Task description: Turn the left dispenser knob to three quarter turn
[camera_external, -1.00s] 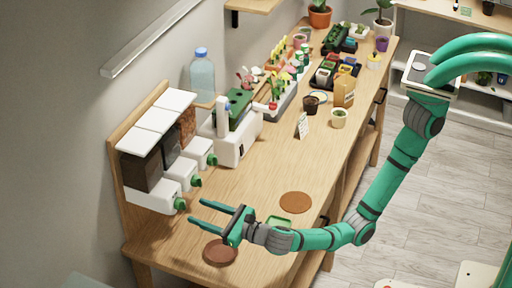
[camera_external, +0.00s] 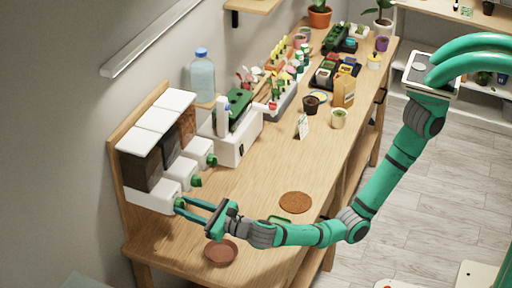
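Three white dispensers with dark or brown bins stand in a row on a wooden rack at the left end of the bench. The left dispenser (camera_external: 150,197) is the one closest to the camera. Its green knob (camera_external: 180,203) is at its front, partly hidden by my fingertips. My gripper (camera_external: 179,205) reaches in from the right, with its two green fingers on either side of that knob. The fingers look closed on it; the contact is small in the picture. The knob's turn angle cannot be read.
The middle knob (camera_external: 196,181) and far knob (camera_external: 212,160) are close behind my fingers. A brown saucer (camera_external: 221,252) lies below my gripper, and a round brown mat (camera_external: 296,202) lies to its right. A white machine (camera_external: 232,146) stands beyond the dispensers. The bench centre is clear.

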